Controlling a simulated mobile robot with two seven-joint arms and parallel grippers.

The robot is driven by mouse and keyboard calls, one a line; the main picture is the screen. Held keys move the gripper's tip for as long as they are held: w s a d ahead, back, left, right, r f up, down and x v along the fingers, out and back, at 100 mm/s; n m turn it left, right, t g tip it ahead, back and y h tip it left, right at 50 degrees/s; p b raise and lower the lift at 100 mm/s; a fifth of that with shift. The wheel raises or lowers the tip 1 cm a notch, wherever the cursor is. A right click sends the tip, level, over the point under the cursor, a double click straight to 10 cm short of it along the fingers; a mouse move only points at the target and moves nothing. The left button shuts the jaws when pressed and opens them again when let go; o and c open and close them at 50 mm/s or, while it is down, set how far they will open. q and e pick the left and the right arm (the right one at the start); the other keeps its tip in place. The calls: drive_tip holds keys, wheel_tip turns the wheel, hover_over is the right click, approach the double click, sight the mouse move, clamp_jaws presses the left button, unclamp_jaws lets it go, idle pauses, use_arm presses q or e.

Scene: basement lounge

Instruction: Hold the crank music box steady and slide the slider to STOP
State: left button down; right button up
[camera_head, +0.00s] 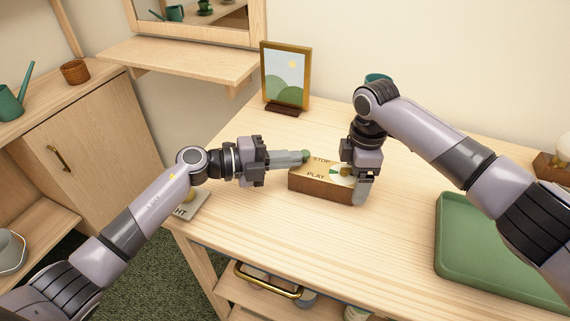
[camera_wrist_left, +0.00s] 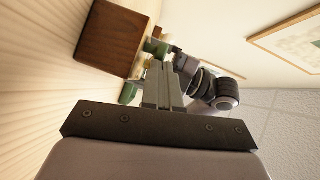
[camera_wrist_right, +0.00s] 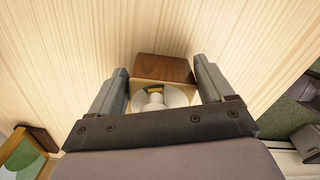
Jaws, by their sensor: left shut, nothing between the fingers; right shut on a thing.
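The music box (camera_head: 320,190) is a wooden block with a pale top marked STOP at the back and PLAY at the front. My right gripper (camera_head: 358,188) is shut on the box; in the right wrist view its fingers (camera_wrist_right: 160,70) straddle the box (camera_wrist_right: 165,68), with a round silver part (camera_wrist_right: 158,98) on top between them. My left gripper (camera_head: 303,158) is shut and empty, its tips at the box's back left corner by a green knob (camera_head: 306,153) near STOP. The box also shows in the left wrist view (camera_wrist_left: 110,38). I cannot tell whether the tips touch the knob.
A picture frame (camera_head: 286,78) stands at the back of the table. A green tray (camera_head: 448,245) lies at the right. A grey sign (camera_head: 190,207) is at the left edge, partly behind my left arm. The tabletop in front of the box is clear.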

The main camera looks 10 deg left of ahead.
use_arm(q)
drive_tip(key=shift+w+d, duration=0.1)
drive_tip(key=shift+w, duration=0.25)
use_arm(e)
drive_tip(key=shift+a, duration=0.1)
use_arm(q)
drive_tip(key=shift+s, duration=0.15)
drive_tip(key=s, duration=0.1)
drive_tip(key=s+a, duration=0.2)
drive_tip(key=shift+s+a+r, duration=0.15)
drive_tip(key=shift+s+r, duration=0.2)
drive_tip(key=shift+r, duration=0.05)
drive_tip(key=v, duration=0.9)
drive_tip(key=shift+r, duration=0.15)
use_arm(e)
drive_tip(key=o, duration=1.2)
